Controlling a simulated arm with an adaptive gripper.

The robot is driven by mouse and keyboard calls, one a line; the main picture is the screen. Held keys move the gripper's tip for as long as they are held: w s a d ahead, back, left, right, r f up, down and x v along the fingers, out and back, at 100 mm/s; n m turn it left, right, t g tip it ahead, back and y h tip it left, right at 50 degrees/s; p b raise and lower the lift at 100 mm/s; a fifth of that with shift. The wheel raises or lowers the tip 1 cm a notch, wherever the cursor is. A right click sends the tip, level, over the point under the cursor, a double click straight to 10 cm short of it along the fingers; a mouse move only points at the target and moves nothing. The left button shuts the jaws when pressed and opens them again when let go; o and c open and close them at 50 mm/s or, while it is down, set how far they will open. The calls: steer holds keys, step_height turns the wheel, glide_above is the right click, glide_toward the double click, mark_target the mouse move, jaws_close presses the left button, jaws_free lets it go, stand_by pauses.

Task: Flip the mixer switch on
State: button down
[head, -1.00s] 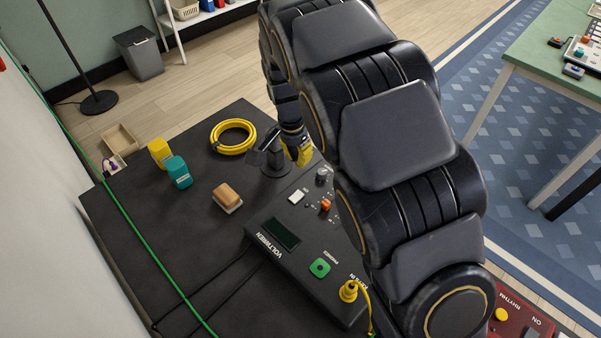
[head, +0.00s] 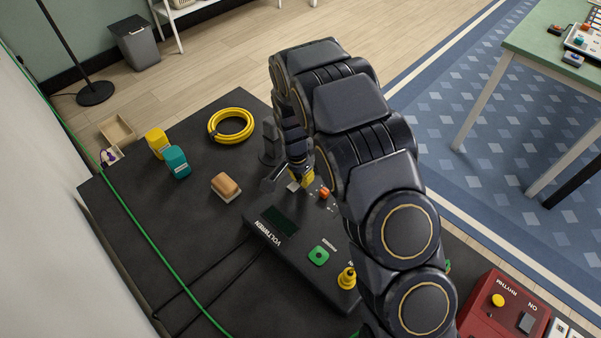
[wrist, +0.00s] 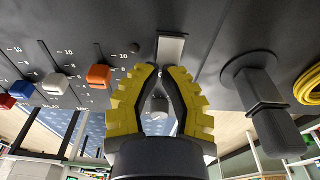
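A pale grey rectangular piece (head: 293,186), possibly the switch, sits at the panel's far edge. It also shows in the wrist view (wrist: 172,50), just beyond my fingertips. My gripper (wrist: 162,70) has yellow fingers that converge closely at their tips. A rounded grey part (wrist: 158,104) shows between them; whether they touch or grip anything is unclear.
A black stand (head: 269,148) rises close beside my gripper. A yellow cable coil (head: 231,125), a sponge-like block (head: 225,187) and teal (head: 176,162) and yellow (head: 157,143) containers lie left. A yellow plug (head: 347,279) stands on the panel's near end. A red device (head: 490,315) is at right.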

steer(key=shift+f, duration=0.35)
steer(key=shift+r, duration=0.1)
steer(key=shift+w+r, duration=0.1)
steer(key=shift+r, duration=0.65)
step_height(320, 180, up, 14)
steer(key=w+d, duration=0.1)
steer(key=shift+d, duration=0.15)
stand_by(0.5)
